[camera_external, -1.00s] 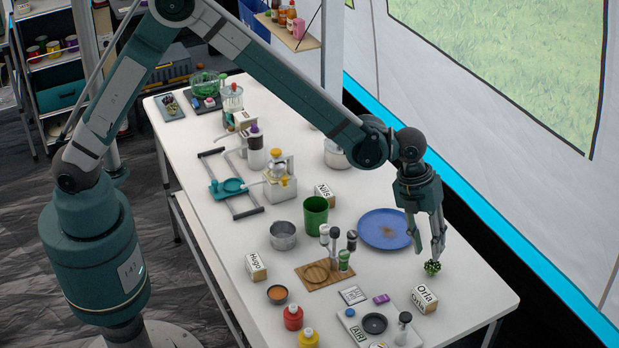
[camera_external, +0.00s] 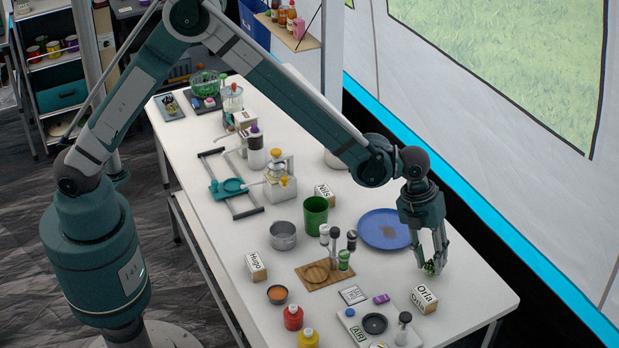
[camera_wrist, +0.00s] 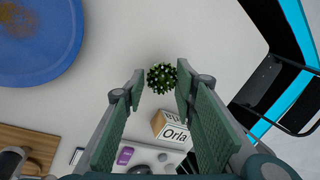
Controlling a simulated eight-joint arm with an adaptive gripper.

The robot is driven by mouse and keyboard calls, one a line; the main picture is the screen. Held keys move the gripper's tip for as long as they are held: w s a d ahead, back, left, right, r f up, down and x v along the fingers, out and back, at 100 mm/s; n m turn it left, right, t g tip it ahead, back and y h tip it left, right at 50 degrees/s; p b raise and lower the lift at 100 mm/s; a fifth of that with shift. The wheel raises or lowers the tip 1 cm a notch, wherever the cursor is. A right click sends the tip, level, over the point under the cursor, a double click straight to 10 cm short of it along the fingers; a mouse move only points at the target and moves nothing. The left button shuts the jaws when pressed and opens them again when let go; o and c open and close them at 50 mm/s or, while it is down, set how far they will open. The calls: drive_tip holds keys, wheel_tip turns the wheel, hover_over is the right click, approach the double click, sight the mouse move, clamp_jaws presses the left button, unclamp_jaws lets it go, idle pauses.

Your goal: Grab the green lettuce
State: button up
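The green lettuce (camera_external: 430,268) is a small, dark green, leafy clump on the white table, right of the blue plate and behind the Orla block. My gripper (camera_external: 432,264) points down over it, with a finger on either side in the external view. In the wrist view the lettuce (camera_wrist: 162,77) shows between and just beyond the tips of the two open fingers (camera_wrist: 160,82). A gap shows between the lettuce and the left finger; the right finger is close to it. Whether it touches the lettuce I cannot tell.
The blue plate (camera_external: 383,229) lies left of my gripper. The Orla block (camera_external: 424,299) stands just in front of the lettuce. A tray with a dark round dish (camera_external: 375,323) and a wooden board (camera_external: 325,275) lie further left. The table's right edge is near.

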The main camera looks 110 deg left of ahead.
drive_tip(key=shift+x, duration=0.85)
drive_tip(key=c, duration=0.5)
